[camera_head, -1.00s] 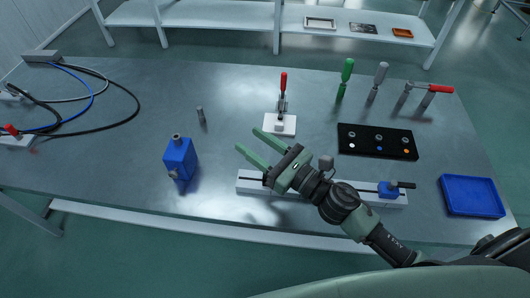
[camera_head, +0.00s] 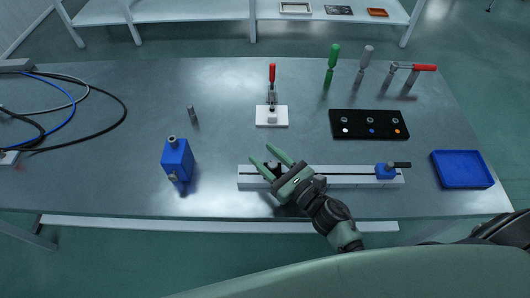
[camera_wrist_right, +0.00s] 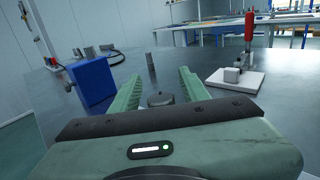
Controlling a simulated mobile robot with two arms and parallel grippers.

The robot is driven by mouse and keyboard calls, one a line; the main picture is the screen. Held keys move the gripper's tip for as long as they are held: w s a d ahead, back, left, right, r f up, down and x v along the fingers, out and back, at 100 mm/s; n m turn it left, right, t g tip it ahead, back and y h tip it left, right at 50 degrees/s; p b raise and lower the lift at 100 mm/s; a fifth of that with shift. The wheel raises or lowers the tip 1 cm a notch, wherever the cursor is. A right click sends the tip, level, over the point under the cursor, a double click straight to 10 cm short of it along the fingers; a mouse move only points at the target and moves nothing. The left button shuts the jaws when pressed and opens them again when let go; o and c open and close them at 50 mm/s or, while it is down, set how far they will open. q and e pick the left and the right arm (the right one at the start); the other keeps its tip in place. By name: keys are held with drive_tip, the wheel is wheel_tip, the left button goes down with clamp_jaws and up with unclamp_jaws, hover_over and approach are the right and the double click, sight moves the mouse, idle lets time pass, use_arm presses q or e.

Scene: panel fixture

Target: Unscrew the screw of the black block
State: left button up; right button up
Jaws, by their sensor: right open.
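My right gripper (camera_head: 261,153) is open over the left part of a pale slotted rail (camera_head: 335,180). A small dark block (camera_head: 273,167) sits on the rail there, partly hidden by the fingers. In the right wrist view a dark round knob (camera_wrist_right: 160,99) shows between the open fingers (camera_wrist_right: 159,76), near their base. I cannot tell whether the fingers touch it. A flat black panel (camera_head: 369,134) with several round fittings and coloured dots lies further back. My left gripper is not in view.
A blue block (camera_head: 386,170) with a dark handle is on the rail's right end. A blue tray (camera_head: 463,183) lies right. A taller blue block (camera_head: 176,160) stands left. A red-handled clamp (camera_head: 272,115) and upright tools (camera_head: 333,58) stand behind. Cables (camera_head: 75,143) lie far left.

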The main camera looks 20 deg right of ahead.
drive_tip(key=shift+w, duration=0.15)
drive_tip(key=shift+a, duration=0.1)
clamp_jaws()
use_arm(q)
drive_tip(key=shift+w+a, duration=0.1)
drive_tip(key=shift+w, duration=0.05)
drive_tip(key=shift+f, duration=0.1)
use_arm(e)
drive_tip(key=shift+f+n+y, duration=0.1)
drive_tip(key=shift+n+y, duration=0.2)
drive_tip(key=shift+y, duration=0.2)
